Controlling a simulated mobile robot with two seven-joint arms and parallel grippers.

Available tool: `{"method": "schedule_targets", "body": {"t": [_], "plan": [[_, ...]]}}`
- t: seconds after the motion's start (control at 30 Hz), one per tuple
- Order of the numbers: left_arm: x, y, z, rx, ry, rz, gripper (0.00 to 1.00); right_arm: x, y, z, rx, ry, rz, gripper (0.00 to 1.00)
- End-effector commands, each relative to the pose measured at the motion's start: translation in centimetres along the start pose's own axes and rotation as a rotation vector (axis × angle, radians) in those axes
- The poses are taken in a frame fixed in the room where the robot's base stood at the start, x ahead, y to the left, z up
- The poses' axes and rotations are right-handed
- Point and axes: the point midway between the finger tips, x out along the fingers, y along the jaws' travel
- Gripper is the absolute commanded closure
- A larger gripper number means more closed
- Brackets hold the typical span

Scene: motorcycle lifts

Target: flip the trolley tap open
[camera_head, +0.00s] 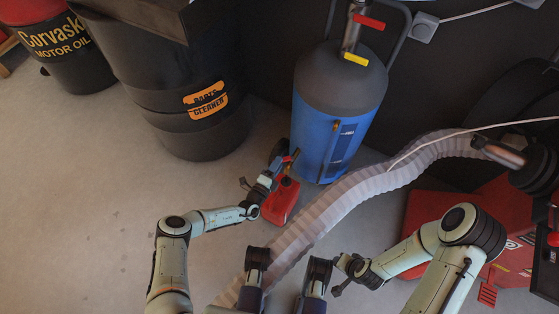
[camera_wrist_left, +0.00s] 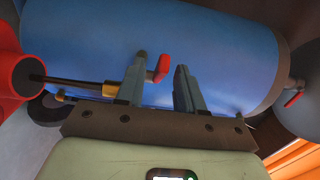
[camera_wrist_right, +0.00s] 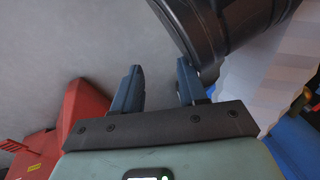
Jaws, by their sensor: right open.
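The trolley is a blue tank with a grey dome (camera_head: 336,110). A small tap with a red lever (camera_wrist_left: 158,68) shows against the blue tank side in the left wrist view. In the head view this gripper (camera_head: 272,176) is low beside the tank, partly hiding the tap. My right gripper (camera_wrist_right: 158,88) is open and empty, low over the floor away from the tank.
A red can (camera_head: 281,200) stands on the floor by my left gripper. A ribbed pale hose (camera_head: 345,190) runs between my arms. A black drum (camera_head: 185,90) stands back left. A red machine (camera_head: 425,225) lies right. The floor at left is clear.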

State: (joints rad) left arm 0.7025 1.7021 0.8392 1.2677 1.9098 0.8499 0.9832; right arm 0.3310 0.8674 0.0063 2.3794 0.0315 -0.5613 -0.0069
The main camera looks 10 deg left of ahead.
Motion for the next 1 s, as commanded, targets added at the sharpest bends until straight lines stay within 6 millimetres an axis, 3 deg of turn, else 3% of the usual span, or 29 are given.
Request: {"method": "schedule_targets", "body": {"t": [0.13,0.4,0.6,0.9,1.0], "plan": [[-3.6,-0.4,0.1,-0.001,-0.003,0.002,0.63,-2.1,-2.0,-2.3,-0.019,0.074,-0.034,0.58],[-9.0,-0.2,0.0,-0.001,-0.002,0.001,0.63,-3.7,-2.6,-0.5,-0.027,0.024,-0.042,0.58],[-10.7,-0.1,0.0,0.001,0.000,0.000,0.63,-4.0,-2.7,0.2,-0.028,0.004,-0.043,0.58],[-10.9,0.0,0.0,0.001,0.000,0.000,0.63,-4.0,-2.7,0.3,-0.029,0.000,-0.042,0.58],[-10.8,-0.2,0.2,0.029,0.006,-0.007,0.95,-3.9,-2.6,0.4,-0.028,-0.001,-0.042,0.58]]}}
